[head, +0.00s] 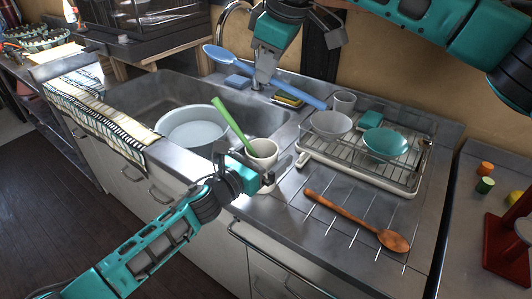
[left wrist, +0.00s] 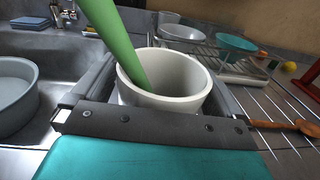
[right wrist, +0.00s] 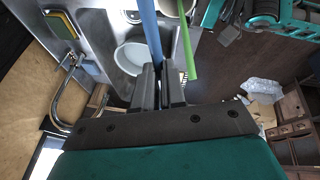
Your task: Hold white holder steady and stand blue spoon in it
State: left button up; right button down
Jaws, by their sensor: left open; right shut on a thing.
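The white holder (head: 263,150) stands upright on the counter by the sink's right edge, with a green utensil (head: 232,122) leaning in it. My left gripper (head: 256,166) is open, its fingers on either side of the holder; the left wrist view shows the holder (left wrist: 185,105) between them. My right gripper (head: 264,76) is shut on the blue spoon (head: 300,95), holding it tilted above the back of the sink. Its bowl is at upper left and its handle end at lower right. In the right wrist view the blue handle (right wrist: 151,35) comes from between the fingers.
A grey-white basin (head: 190,128) sits in the sink. A dish rack (head: 350,165) with a white bowl (head: 330,123) and a teal bowl (head: 385,143) stands right of the holder. A wooden spoon (head: 355,220) lies in front of it. The faucet (head: 222,20) rises behind the sink.

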pick_arm(q)
jog(key=shift+w+d, duration=0.15)
jog(key=c, duration=1.2)
jog(key=shift+c, duration=0.2)
pick_arm(e)
notch_tip(320, 180, down, 10)
jog(key=shift+r, duration=0.2)
jog(key=c, duration=1.1)
grip_release()
jog(key=shift+r, duration=0.1)
jog(key=v, duration=1.2)
